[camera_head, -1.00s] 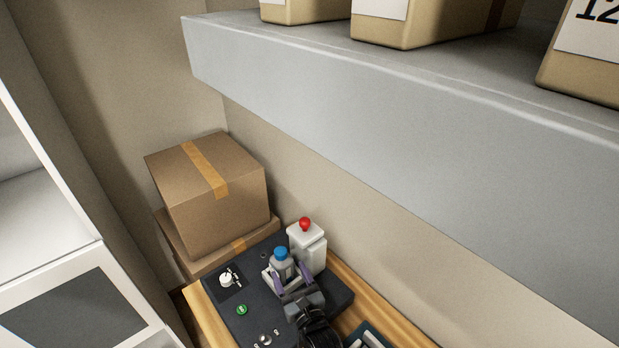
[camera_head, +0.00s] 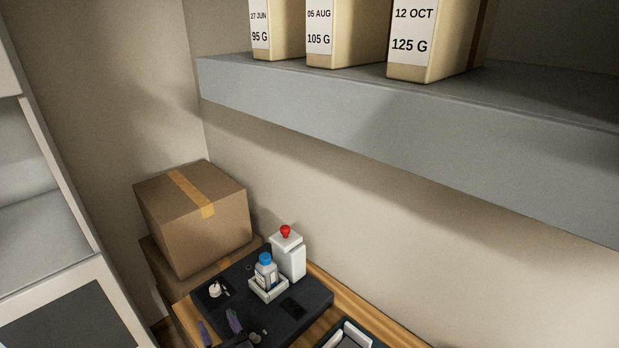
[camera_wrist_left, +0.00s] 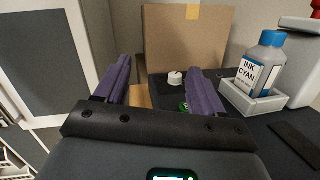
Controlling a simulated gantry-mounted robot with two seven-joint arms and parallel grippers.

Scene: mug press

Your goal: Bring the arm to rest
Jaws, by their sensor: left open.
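My left gripper (camera_head: 219,324) is low in the head view, at the near left part of the dark board. Its two purple fingers stand apart and empty; they also show in the left wrist view (camera_wrist_left: 160,85). An ink bottle with a blue cap (camera_head: 265,271) stands upright in a white holder (camera_head: 268,291) on the board. In the left wrist view the bottle (camera_wrist_left: 258,72) reads "INK CYAN" and is right of the fingers, apart from them. My right gripper shows in neither view.
The dark board (camera_head: 305,318) lies on a wooden table (camera_head: 350,310). A white box with a red knob (camera_head: 288,258) stands behind the bottle. Cardboard boxes (camera_head: 195,225) stand at the back left. A grey shelf (camera_head: 400,125) with labelled packages (camera_head: 420,45) hangs above. A white cabinet (camera_head: 60,250) is at left.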

